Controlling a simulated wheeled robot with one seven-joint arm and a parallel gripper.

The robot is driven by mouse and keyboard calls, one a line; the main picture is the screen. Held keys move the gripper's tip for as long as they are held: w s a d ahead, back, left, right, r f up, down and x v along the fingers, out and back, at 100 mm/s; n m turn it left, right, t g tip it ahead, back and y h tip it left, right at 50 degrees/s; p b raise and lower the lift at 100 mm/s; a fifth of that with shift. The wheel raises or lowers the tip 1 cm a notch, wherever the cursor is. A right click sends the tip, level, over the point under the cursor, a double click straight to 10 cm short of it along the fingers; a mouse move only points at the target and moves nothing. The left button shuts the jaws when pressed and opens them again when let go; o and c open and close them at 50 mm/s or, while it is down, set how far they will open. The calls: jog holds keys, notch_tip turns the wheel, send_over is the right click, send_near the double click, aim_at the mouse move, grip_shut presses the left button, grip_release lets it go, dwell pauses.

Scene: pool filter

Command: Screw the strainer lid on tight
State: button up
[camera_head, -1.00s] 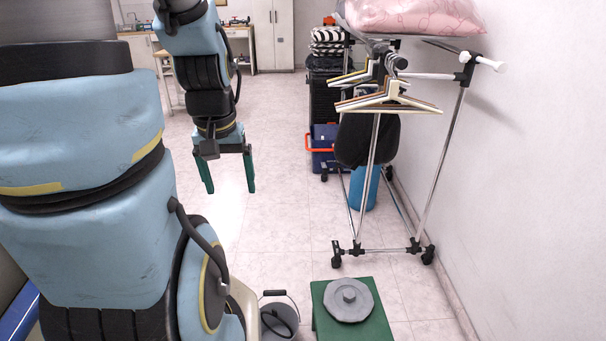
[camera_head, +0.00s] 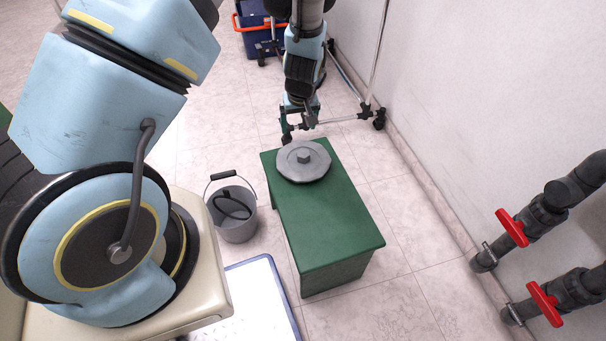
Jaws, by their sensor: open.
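The strainer lid (camera_head: 316,170) is a grey, many-sided disc with a raised knob in its middle. It lies flat near the far end of a green bench (camera_head: 330,222). My gripper (camera_head: 300,138) hangs just beyond the lid's far edge, fingers pointing down, and is open. I cannot tell whether the fingers touch anything; they look apart from the lid's knob. A grey bucket (camera_head: 240,226) with a raised handle stands on the floor left of the bench. A dark loop lies inside it. No strainer body can be made out.
Dark pipes with red valve handles (camera_head: 512,228) and (camera_head: 545,303) run along the right wall. A blue-edged white panel (camera_head: 262,300) lies at the bottom centre. The rack's wheeled foot (camera_head: 378,118) stands beyond the bench. Floor right of the bench is clear.

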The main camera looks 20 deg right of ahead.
send_near(303, 153)
jog(key=x, duration=0.3)
jog(key=shift+d+f+b, duration=0.15)
jog(key=shift+d+b, duration=0.15)
jog(key=shift+b, duration=0.1)
jog(key=shift+a+x, duration=0.15)
jog(key=shift+x, duration=1.3)
jog(key=shift+a+x, duration=0.1)
jog(key=shift+x, duration=1.4)
jog(key=shift+c, duration=0.2)
grip_shut()
